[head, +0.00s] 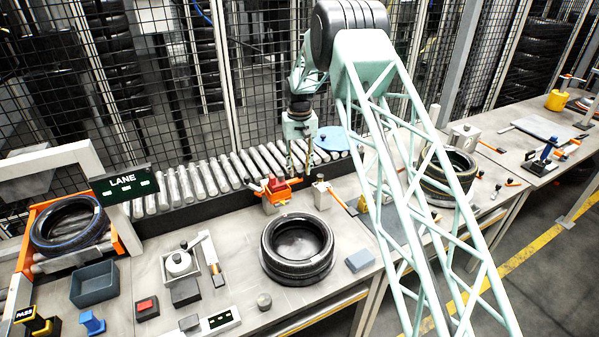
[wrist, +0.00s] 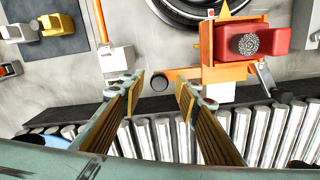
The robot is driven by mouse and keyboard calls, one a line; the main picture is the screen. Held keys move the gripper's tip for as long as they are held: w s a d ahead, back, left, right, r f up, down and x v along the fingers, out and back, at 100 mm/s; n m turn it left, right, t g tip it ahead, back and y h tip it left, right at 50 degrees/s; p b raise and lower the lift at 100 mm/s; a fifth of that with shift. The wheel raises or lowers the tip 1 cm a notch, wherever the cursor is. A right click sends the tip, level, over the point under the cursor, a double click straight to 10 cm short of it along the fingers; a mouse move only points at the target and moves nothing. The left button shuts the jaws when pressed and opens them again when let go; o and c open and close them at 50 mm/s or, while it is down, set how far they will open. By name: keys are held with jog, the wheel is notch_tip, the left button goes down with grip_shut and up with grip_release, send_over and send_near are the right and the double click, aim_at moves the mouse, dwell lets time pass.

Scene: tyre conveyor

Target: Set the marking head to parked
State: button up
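The marking head, which I take to be the red block on an orange frame (head: 277,190), stands on the bench behind the dark tyre. In the wrist view its red block (wrist: 255,40) shows a round, speckled face. An orange bar (wrist: 183,73) reaches from the frame toward a dark round knob (wrist: 159,82). My gripper (head: 300,170) hangs just above and behind this unit. In the wrist view my gripper (wrist: 160,88) is open, with the knob showing between its fingertips. No contact is visible, and the height gap is unclear.
The tyre (head: 270,250) lies in front of the unit. A pale block (head: 321,194) with an orange handle stands to its right. A roller conveyor (head: 215,175) runs behind.

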notch_tip(320, 180, up, 10)
jog(key=shift+r, duration=0.25)
dwell(0.3)
dwell(0.4)
jog(key=s+d+r+t+b, duration=0.1)
jog(key=s+d+r+b, duration=0.3)
jog(key=s+r, duration=1.05)
jog(key=s+d+r+t+b, duration=0.1)
jog(key=s+d+r, duration=0.1)
jog(key=s+r, duration=0.45)
jog(key=s+d+r+b, duration=0.2)
jog(key=s+d+r, duration=0.15)
jog(key=s, duration=0.65)
jog(key=s+d+r+m+t+b, duration=0.1)
jog(key=s+d+b, duration=0.15)
jog(key=s, duration=1.85)
jog(key=s+f+b, duration=0.1)
jog(key=s+f, duration=0.2)
jog(key=s, duration=0.3)
jog(key=s+d+f+b, duration=0.1)
jog(key=s+f, duration=0.1)
jog(key=s, duration=0.5)
jog(key=s+f+t+b, duration=0.1)
jog(key=s+f, duration=0.2)
jog(key=s, duration=0.4)
jog(key=shift+s+d+f, duration=0.2)
jog(key=shift+d+f, duration=0.05)
jog(key=shift+f, duration=0.05)
